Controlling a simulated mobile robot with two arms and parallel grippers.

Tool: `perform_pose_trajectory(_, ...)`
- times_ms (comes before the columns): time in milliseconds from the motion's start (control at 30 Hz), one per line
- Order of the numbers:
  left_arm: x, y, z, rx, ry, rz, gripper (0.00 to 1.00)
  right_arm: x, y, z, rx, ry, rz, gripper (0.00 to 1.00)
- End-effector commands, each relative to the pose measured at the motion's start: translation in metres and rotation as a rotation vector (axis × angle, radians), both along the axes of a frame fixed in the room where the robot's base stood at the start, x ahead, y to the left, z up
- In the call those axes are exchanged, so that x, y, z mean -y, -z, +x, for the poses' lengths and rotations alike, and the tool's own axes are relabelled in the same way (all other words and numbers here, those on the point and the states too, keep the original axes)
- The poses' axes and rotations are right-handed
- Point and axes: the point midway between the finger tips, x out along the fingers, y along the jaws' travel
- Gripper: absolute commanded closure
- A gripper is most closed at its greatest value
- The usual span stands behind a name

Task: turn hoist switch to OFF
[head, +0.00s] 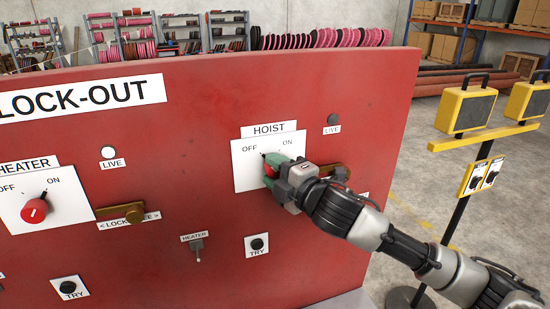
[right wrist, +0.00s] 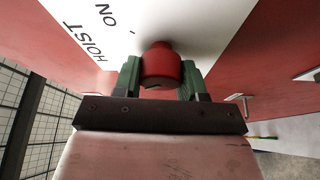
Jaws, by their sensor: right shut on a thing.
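The hoist switch is a red knob (head: 268,171) on a white plate (head: 243,178) marked OFF and ON, on a red lock-out panel (head: 220,115). A small black pointer tip shows at its upper left, nearer to OFF than to ON. My right gripper (head: 275,167) is shut on the knob and hides most of it in the head view. In the right wrist view, the red knob (right wrist: 162,64) sits between the two green fingers of the right gripper (right wrist: 161,76). My left gripper is not in view.
The dark hoist LIVE lamp (head: 333,119) is above right. A brass lock slide (head: 334,172) sits behind my right wrist. The heater knob (head: 35,211), its white LIVE lamp (head: 108,152) and TRY buttons are elsewhere on the panel. Yellow floodlights (head: 466,109) stand at right.

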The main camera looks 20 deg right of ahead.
Motion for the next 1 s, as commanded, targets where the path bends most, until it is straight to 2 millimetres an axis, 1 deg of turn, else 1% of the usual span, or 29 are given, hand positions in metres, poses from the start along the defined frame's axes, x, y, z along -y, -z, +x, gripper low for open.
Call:
perform_pose_trajectory(33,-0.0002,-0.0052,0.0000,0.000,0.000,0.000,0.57,0.0001,-0.0016,0.0001,-0.001,0.001,-0.015,0.83)
perform_pose_trajectory(133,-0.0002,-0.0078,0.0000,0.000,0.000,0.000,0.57,0.0000,-0.0007,0.0001,0.000,0.001,-0.033,0.83)
perform_pose_trajectory(633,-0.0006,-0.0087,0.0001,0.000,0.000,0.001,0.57,-0.0001,0.0011,0.0001,0.002,0.001,-0.051,0.83)
perform_pose_trajectory(667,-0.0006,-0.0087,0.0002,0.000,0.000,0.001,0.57,-0.0001,0.0011,0.0001,0.002,0.001,-0.051,0.54)
perform_pose_trajectory(800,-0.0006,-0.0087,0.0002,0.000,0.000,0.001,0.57,-0.0001,0.0008,0.0001,0.001,0.001,-0.049,0.33)
perform_pose_trajectory(1000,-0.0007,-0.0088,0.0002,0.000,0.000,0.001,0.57,-0.0001,0.0004,0.0001,0.002,0.001,-0.048,0.33)
